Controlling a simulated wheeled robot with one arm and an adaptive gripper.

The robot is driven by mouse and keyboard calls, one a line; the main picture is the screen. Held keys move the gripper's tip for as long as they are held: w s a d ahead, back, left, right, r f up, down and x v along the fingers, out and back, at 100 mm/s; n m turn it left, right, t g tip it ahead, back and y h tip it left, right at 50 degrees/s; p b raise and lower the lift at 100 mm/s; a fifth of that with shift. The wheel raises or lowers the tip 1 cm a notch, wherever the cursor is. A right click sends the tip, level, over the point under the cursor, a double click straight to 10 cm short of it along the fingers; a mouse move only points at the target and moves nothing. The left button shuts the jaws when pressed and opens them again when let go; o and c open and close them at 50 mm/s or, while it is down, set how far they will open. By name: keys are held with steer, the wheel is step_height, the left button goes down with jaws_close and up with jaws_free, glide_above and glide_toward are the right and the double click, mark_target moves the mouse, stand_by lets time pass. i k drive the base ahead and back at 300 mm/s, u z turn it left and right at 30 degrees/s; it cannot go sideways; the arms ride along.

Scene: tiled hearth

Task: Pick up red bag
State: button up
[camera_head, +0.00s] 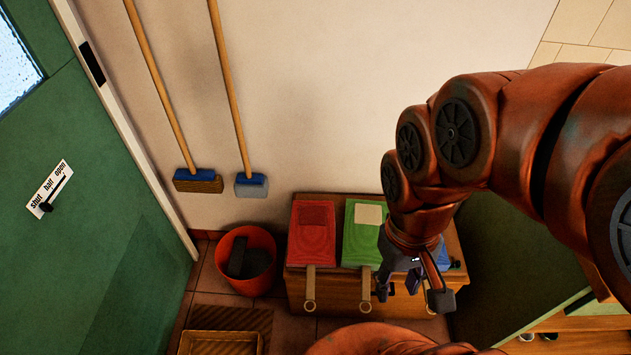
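The red bag (312,243) is on top of the wooden chest (300,288), at its left end. It has a darker red patch near its upper edge. A tan strap with a ring hangs from it over the chest's front. My gripper (412,292) is to the right of the red bag, in front of the chest's right half. Its fingers are apart and I see nothing between them. My arm comes in from the right and hides part of the chest's right end.
A green bag (359,246) with a pale patch is beside the red one, and a blue item (442,254) shows behind my gripper. A red bucket (246,284) with dark contents stands left of the chest. Two brooms lean on the wall. A green door (90,230) is at left.

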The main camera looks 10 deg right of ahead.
mark_target(312, 245)
steer(key=u, duration=2.25)
steer(key=k, duration=0.4)
steer(key=z, duration=0.3)
